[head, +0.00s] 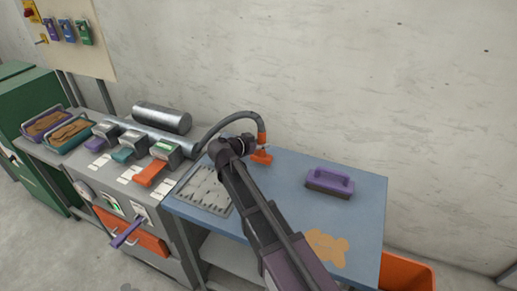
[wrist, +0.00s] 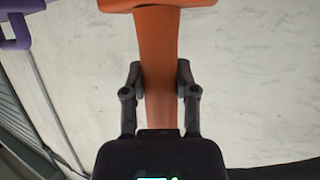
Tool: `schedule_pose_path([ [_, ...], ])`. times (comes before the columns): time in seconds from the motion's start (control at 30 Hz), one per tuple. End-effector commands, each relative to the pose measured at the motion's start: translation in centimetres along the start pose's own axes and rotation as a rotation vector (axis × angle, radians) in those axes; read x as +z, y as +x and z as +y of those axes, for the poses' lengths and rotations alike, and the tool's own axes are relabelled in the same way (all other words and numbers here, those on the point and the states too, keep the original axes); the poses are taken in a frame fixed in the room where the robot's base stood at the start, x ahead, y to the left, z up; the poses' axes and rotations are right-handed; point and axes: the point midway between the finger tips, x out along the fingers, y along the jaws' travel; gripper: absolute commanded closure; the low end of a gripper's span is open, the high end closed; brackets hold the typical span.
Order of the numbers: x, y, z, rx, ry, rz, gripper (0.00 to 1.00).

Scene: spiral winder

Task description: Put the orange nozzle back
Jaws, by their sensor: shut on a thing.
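The orange nozzle (head: 262,157) is at the end of a dark, arched hose (head: 240,115), over the back left part of the blue table. Its flat foot points down, and I cannot tell whether it touches the tabletop. My gripper (head: 252,147) is at the nozzle's upper part. In the wrist view the two fingers of my gripper (wrist: 159,80) are shut on the orange nozzle (wrist: 158,45), one on each side. The nozzle's wide end is cut off at the top of that view. No holder for the nozzle can be made out.
The blue table (head: 290,170) bears a purple brush (head: 330,182), a tan spill (head: 327,247) and a metal grate (head: 204,190). To the left stands a bench with metal rolls (head: 162,118) and coloured levers (head: 151,172). An orange bin (head: 408,273) is at lower right.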

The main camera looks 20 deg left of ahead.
Motion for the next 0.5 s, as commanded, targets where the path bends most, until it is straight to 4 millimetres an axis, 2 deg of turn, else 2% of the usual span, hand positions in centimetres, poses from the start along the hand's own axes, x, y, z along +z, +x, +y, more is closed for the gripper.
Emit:
schedule_pose_path([
  [0.1, -0.09, 0.47, -0.85, 0.000, 0.000, 0.000, 1.00],
  [0.5, -0.11, 0.51, -0.97, -0.001, -0.001, 0.000, 1.00],
])
